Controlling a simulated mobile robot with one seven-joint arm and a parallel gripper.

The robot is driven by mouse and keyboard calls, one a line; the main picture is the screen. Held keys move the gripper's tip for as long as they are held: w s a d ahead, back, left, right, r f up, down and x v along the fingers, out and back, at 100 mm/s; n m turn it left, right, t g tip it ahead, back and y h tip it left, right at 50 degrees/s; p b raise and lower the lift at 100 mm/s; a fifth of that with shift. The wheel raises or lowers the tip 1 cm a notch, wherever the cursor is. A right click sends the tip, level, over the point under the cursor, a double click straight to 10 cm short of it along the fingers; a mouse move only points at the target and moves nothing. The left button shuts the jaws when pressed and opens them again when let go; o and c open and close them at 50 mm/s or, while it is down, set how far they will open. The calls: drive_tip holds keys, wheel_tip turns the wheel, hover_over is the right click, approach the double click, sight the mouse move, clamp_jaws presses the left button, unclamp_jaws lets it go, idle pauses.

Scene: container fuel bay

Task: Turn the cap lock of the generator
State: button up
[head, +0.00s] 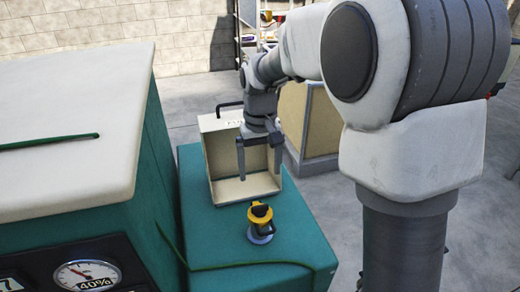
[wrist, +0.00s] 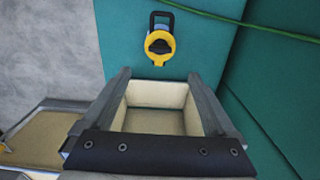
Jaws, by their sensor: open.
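The generator is the teal housing with a white top (head: 75,115) and a lower teal block (head: 200,215). A yellow and black cap lock (head: 261,214) stands on a pale blue base on that block. In the wrist view the cap lock (wrist: 160,45) shows a yellow ring, a black middle piece and a black loop. My gripper (head: 260,176) is open and empty, behind and above the cap lock, in front of the open cream box. In the wrist view my gripper's fingers (wrist: 160,78) frame the box and the cap lock lies beyond the fingertips. They do not touch it.
An open cream box (head: 213,155) with a black handle stands on the block behind the cap lock. A green cord (head: 215,267) runs along the block's front. A gauge panel (head: 85,273) is at lower left. A tan crate (head: 318,125) stands behind.

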drive_tip(key=shift+r, duration=2.3)
drive_tip(key=s+d+r+t, duration=0.2)
drive_tip(key=s+d, duration=0.1)
drive_tip(key=s, duration=0.4)
drive_tip(key=s+d+r+m+t+p, duration=0.1)
drive_tip(key=s+d+r, duration=0.1)
drive_tip(key=s, duration=0.5)
drive_tip(key=s+d+r+m+t+p, duration=0.1)
drive_tip(key=s+d+r+t, duration=0.1)
drive_tip(key=s, duration=0.5)
drive_tip(key=shift+s+d+r+t, duration=0.3)
drive_tip(key=shift+d+r, duration=0.15)
drive_tip(key=shift+d, duration=0.55)
